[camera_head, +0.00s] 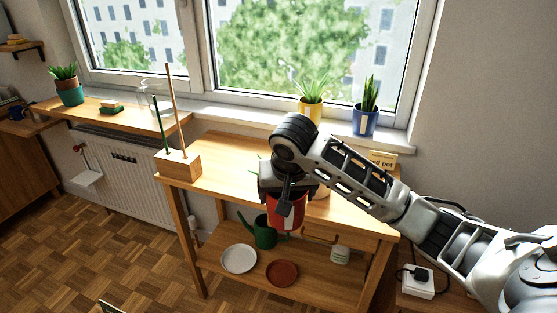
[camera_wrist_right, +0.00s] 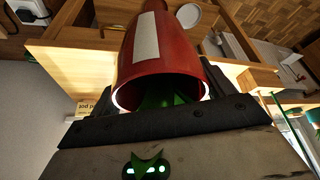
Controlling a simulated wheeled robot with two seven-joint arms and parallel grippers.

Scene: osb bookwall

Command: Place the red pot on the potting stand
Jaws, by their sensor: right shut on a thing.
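The red pot (camera_head: 290,213) hangs in my right gripper (camera_head: 287,190), which is shut on it. In the head view it appears in front of the front edge of the wooden potting stand (camera_head: 232,160), overlapping the lower shelf in the picture; the exact gap is unclear. The right wrist view shows the red pot (camera_wrist_right: 160,45) with a pale label on its side and green leaves at its rim, close to the jaws (camera_wrist_right: 165,115). My right arm and gripper hide part of the stand's top. My left gripper is in neither view.
A wooden block with upright sticks (camera_head: 178,166) stands at the stand's left end. A card (camera_head: 383,159) stands at the back right. The lower shelf holds a green watering can (camera_head: 264,235), saucers (camera_head: 239,259) and a jar (camera_head: 340,255). Yellow (camera_head: 311,108) and blue pots (camera_head: 365,120) line the sill.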

